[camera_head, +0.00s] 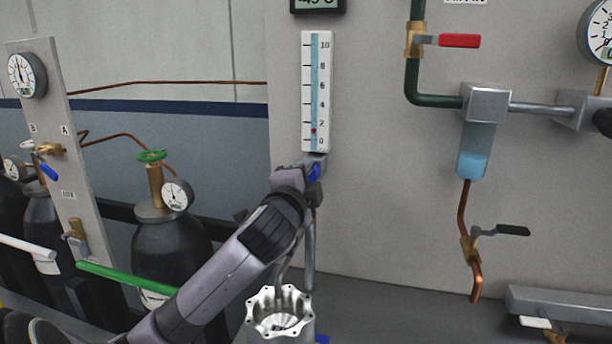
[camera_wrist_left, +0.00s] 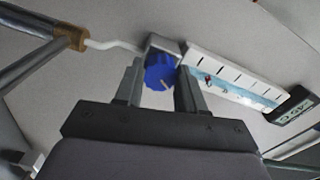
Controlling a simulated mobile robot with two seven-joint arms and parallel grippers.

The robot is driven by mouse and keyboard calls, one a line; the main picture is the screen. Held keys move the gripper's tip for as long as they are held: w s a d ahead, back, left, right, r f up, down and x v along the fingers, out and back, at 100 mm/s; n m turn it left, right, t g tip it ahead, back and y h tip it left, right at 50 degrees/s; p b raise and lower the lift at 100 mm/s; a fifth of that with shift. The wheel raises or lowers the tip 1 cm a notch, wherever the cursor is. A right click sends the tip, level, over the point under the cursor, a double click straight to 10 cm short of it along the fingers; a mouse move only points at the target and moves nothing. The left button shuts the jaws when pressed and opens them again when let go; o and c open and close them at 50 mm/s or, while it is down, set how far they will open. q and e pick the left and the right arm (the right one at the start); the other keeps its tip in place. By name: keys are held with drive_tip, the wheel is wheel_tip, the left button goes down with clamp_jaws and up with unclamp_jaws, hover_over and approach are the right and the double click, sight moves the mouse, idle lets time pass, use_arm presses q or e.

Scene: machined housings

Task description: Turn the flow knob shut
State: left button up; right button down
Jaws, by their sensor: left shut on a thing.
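The blue flow knob (camera_wrist_left: 159,73) sits at the base of the white flow meter (camera_wrist_left: 232,78). In the head view the knob (camera_head: 314,172) is partly hidden by my left gripper (camera_head: 308,178), just below the upright flow meter (camera_head: 316,92). The red float stands low in the tube, between 0 and 2. In the left wrist view my left gripper (camera_wrist_left: 160,84) has one finger on each side of the knob and is shut on it. A pale line shows on the knob's face. My right gripper is not in view.
A machined metal housing (camera_head: 281,318) stands below the meter, near my left arm. To the right are a red-handled valve (camera_head: 458,41), a block with a blue bowl (camera_head: 472,160) and a black-handled valve (camera_head: 512,230). Gas cylinders (camera_head: 168,255) stand at left.

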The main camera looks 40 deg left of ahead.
use_arm(q)
drive_tip(key=n+p, duration=0.1)
drive_tip(key=n, duration=0.5)
drive_tip(key=shift+n, duration=0.4)
idle(0.3)
drive_tip(key=o, duration=1)
drive_tip(key=shift+o, duration=0.2)
drive_tip(key=shift+s+d, duration=0.1)
drive_tip(key=shift+b+v, duration=0.35)
drive_tip(key=shift+v, duration=3.1)
